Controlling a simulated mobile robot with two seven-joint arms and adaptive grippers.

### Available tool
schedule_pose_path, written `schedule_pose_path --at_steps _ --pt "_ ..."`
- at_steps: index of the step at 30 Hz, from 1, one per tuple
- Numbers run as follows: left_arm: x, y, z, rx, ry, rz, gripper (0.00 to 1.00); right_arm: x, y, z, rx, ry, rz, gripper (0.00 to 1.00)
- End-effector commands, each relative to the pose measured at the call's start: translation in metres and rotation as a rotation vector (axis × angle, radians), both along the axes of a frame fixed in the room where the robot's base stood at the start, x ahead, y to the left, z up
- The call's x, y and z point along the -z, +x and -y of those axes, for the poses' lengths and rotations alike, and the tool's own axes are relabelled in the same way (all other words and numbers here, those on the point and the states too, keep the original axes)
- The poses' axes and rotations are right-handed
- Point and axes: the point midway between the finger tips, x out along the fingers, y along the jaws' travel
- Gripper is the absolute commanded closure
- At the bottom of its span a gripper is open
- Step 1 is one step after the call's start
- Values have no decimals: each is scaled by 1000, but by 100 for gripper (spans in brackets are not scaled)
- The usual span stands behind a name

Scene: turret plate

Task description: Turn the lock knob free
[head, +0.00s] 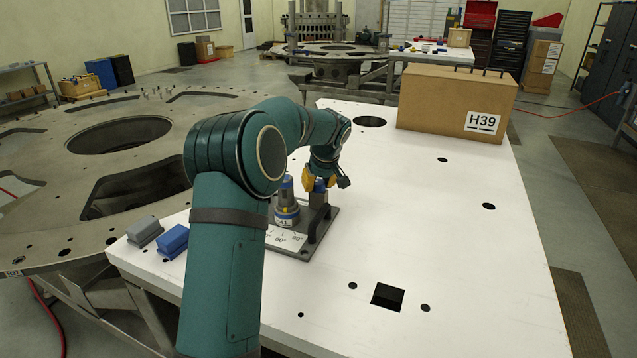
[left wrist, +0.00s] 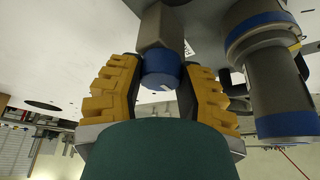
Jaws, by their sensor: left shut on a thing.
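The lock knob (head: 318,198) has a blue cap on a grey post and stands on a dark plate (head: 318,244) on the white table. In the left wrist view its blue cap (left wrist: 162,72), with a small white mark, sits between the yellow fingers. My left gripper (head: 319,181) is shut on the knob from above; it also shows in the left wrist view (left wrist: 163,80). A grey cylinder with blue bands (head: 287,208) stands beside it on the plate and also shows in the left wrist view (left wrist: 275,85). My right gripper is not in view.
A white scale with angle marks (head: 283,239) lies on the plate. A grey block (head: 145,231) and a blue block (head: 173,241) lie at the table's left edge. A cardboard box marked H39 (head: 455,100) stands at the back. The table's right side is clear, with several holes.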

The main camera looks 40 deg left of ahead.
Motion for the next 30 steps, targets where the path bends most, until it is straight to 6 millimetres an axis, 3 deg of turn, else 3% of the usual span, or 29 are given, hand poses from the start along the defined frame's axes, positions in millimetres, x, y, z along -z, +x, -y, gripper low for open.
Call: schedule_pose_path --at_steps 14,30 --pt "-1 1 0 -277 3 -2 99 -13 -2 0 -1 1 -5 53" --pt "-2 0 -1 -739 3 -2 100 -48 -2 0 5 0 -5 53"
